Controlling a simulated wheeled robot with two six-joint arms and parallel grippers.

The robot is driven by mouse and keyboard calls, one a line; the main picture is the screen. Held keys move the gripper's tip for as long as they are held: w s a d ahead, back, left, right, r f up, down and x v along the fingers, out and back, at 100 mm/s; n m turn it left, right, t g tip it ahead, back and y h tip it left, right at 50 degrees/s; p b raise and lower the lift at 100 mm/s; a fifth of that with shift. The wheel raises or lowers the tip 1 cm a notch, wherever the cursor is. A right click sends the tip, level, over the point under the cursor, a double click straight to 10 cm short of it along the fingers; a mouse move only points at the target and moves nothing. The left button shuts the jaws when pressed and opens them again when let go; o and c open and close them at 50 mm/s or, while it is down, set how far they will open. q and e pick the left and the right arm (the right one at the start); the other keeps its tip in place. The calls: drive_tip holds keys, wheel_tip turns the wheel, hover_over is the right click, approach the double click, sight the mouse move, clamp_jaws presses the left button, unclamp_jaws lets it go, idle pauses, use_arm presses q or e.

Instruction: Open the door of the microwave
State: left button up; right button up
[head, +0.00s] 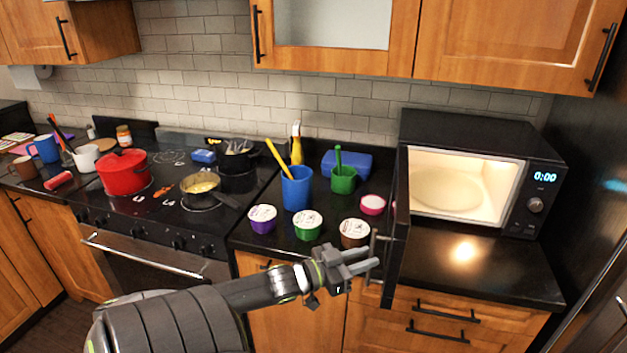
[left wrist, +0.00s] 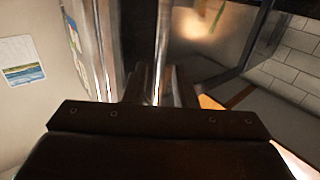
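The black microwave (head: 484,140) stands on the counter at the right, with its lit interior (head: 455,188) exposed. Its door (head: 397,225) is swung wide open toward me, seen nearly edge-on at the left of the cavity. The metal door handle (head: 374,250) is on the door's near end. My left gripper (head: 359,262) is at this handle, its two fingers apart. In the left wrist view the bright handle bar (left wrist: 162,55) runs between the left gripper's fingers (left wrist: 161,85), with gaps seeming to show. Contact is unclear. My right gripper is not in view.
Several lidded cups, such as a green one (head: 307,225) and a brown one (head: 355,233), stand left of the door. A blue cup (head: 296,188) is behind them. The stove (head: 160,215) holds a red pot (head: 123,172). Counter before the microwave (head: 500,275) is clear.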

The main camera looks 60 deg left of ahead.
use_arm(q)
drive_tip(key=s+a+p, duration=0.2)
drive_tip(key=s+a, duration=0.1)
drive_tip(key=s, duration=1.2)
drive_tip(key=shift+w, duration=0.1)
